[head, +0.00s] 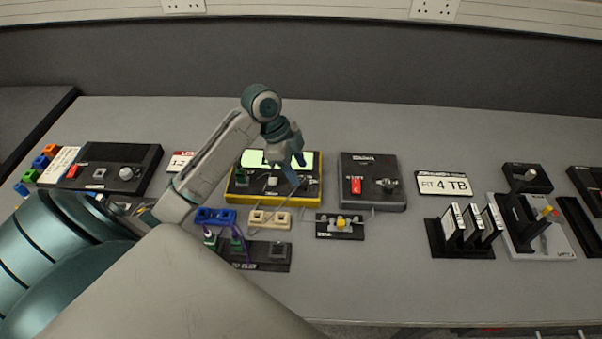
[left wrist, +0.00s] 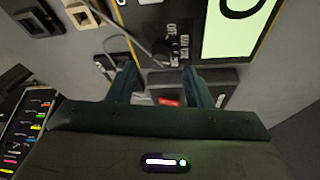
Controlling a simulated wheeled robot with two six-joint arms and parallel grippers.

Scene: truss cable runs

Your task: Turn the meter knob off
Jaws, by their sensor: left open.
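The meter (head: 318,190) is a dark box with a yellow edge and a lit pale screen, lying on the bench near the middle of the head view. Its screen (left wrist: 225,35) is at the top right of the left wrist view. A dark knob (left wrist: 160,48) with small white labels, one reading OFF, shows beside the screen; its exact pointing is too small to tell. My left gripper (head: 286,162) is over the meter, fingers down. In the left wrist view its open, empty fingers (left wrist: 159,69) stand apart, with the knob beyond the gap between them.
Cream sockets (head: 270,219), blue sockets (head: 215,216) and a small black board (head: 340,234) lie in front, with thin cables between. Another black box (head: 115,168) is at left. Bare bench lies behind.

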